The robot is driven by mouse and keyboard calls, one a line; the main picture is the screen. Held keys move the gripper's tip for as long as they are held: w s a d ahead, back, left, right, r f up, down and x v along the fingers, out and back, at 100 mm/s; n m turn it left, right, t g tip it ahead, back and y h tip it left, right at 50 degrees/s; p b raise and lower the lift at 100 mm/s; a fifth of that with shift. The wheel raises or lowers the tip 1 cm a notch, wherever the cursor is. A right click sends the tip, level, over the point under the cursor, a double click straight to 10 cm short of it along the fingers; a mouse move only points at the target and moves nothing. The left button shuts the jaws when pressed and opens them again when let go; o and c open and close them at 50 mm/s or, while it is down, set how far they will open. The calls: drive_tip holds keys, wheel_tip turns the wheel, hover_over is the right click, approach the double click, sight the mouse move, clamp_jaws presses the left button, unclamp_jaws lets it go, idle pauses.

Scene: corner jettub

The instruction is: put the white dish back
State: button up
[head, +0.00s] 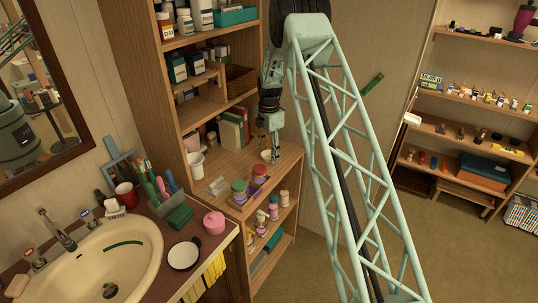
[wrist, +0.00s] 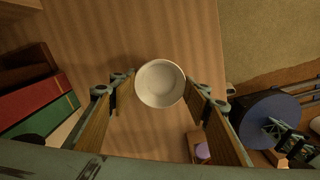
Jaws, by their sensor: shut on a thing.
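The small round white dish (wrist: 160,83) sits between the two fingertips of my gripper (wrist: 159,86) in the wrist view, its open top towards the camera. My gripper is shut on it. In the head view my gripper (head: 271,149) points down over the wooden shelf top, and the dish (head: 266,156) shows as a small white shape at its tips. The dish is upright over the right part of the shelf top. I cannot tell whether it touches the wood.
Books show at left in the wrist view (wrist: 35,95). Free wood lies around the dish. A sink (head: 105,262) is at lower left.

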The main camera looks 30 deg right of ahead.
sight(269, 154)
drive_tip(key=shift+f, duration=0.1)
idle(0.3)
drive_tip(key=o, duration=0.9)
wheel_tip(269, 154, up, 12)
drive_tip(key=shift+r+p, duration=0.1)
drive_tip(key=shift+p, duration=0.55)
idle(0.4)
